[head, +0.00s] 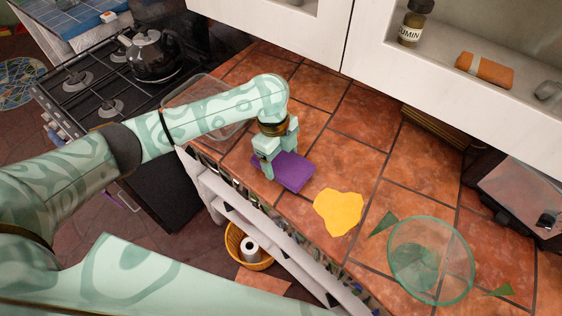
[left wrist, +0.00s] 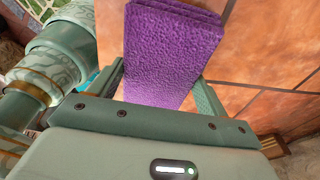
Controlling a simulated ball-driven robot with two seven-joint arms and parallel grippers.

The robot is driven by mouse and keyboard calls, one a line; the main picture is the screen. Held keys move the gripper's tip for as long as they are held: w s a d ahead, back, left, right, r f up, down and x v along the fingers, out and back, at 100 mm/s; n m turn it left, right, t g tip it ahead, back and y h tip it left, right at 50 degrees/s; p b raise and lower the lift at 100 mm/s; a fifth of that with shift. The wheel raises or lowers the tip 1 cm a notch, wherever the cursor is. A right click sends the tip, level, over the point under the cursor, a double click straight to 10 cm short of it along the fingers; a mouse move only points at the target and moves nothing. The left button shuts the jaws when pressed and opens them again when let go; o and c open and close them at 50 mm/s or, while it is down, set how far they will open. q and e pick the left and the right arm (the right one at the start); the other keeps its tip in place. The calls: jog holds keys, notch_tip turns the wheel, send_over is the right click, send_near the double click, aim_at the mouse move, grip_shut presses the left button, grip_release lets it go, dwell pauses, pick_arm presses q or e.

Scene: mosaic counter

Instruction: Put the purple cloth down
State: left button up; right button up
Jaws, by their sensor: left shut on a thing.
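The purple cloth (head: 290,172) is folded into a flat rectangle at the front part of the tiled counter in the head view. My left gripper (head: 270,165) is shut on the cloth, at its left end. In the left wrist view the cloth (left wrist: 170,50) fills the space between the fingers and stretches away from the palm. Whether the cloth touches the counter or is just above it, I cannot tell. My right gripper is not in view.
A yellow cloth (head: 339,211) lies flat to the right. Beyond it stands a green glass bowl (head: 458,262) with green triangular pieces beside it. A clear tray (head: 200,88) lies behind my left arm. Tiles (head: 350,135) behind the cloth are bare. The counter's front edge is close.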

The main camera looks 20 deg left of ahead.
pick_arm(q)
jog(key=shift+f, duration=0.8)
jog(key=shift+r, duration=0.15)
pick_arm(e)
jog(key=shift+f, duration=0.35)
pick_arm(q)
jog(key=o, duration=0.8)
jog(key=shift+o, duration=0.4)
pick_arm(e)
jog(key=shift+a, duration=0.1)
pick_arm(q)
notch_tip(320, 180, up, 12)
jog(key=a+p, duration=0.1)
jog(key=p, duration=0.3)
jog(key=shift+w+a, duration=0.3)
jog(key=shift+a, duration=0.1)
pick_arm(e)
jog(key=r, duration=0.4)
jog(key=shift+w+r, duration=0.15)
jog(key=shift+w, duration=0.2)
